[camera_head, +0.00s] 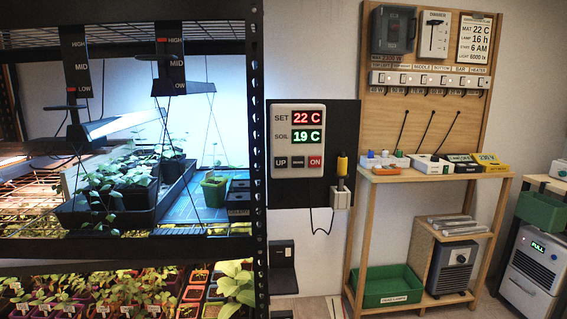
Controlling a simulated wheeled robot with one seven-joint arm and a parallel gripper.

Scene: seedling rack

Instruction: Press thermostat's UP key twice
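The thermostat (299,141) is a pale unit on a dark backing board beside the rack's right post. Its SET display (308,118) reads 22 C in red. Its SOIL display (307,136) reads 19 C in green. Below the displays is a row of keys. The dark UP key (281,163) is at the left, a dark middle key (299,163) has small lettering that is hard to read, and a red ON key (316,163) is at the right. Nothing covers the keys. I do not see my gripper in this view.
A yellow-and-black handled item (342,165) stands over a white socket-like box (341,199), right of the thermostat. The black rack (258,150) with seedlings and lamps fills the left. A wooden stand (420,178) is at the right. The wall in front of the thermostat is unobstructed.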

